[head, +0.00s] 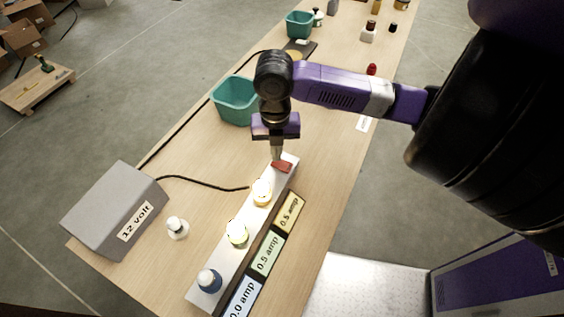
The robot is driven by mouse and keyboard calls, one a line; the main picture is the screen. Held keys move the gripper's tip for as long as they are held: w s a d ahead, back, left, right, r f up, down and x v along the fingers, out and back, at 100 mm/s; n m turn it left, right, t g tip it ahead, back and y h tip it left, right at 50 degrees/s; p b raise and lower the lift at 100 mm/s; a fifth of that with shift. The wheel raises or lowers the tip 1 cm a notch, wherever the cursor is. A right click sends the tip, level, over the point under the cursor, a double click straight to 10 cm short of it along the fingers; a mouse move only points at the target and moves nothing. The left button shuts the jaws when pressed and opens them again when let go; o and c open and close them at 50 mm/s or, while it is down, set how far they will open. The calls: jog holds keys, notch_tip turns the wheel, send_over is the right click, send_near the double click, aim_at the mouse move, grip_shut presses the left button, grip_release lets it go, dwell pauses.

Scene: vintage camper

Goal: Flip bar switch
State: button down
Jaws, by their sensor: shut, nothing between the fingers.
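The bar (221,263) is a long pale strip lying on the wooden table, with several sockets along it. A red switch (282,167) sits at its far end. Two lamps on the bar glow, a far lamp (261,191) and a middle lamp (237,232). My gripper (277,158) points down over the far end of the bar, shut and empty. Its tips are at or just above the red switch; I cannot tell whether they touch. The tips partly cover the switch's far side.
A grey 12 volt box (110,208) stands at the left with a black cable to the bar. A loose white bulb (177,228) stands beside it. A teal bin (234,102) is behind my gripper. Amp labels (268,252) line the bar's right side.

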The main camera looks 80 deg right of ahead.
jog(key=shift+f, duration=0.75)
jog(key=shift+r, duration=0.1)
dwell(0.3)
notch_tip(320, 180, up, 5)
jog(key=p, duration=0.6)
jog(key=shift+r, duration=0.95)
jog(key=shift+s, duration=0.1)
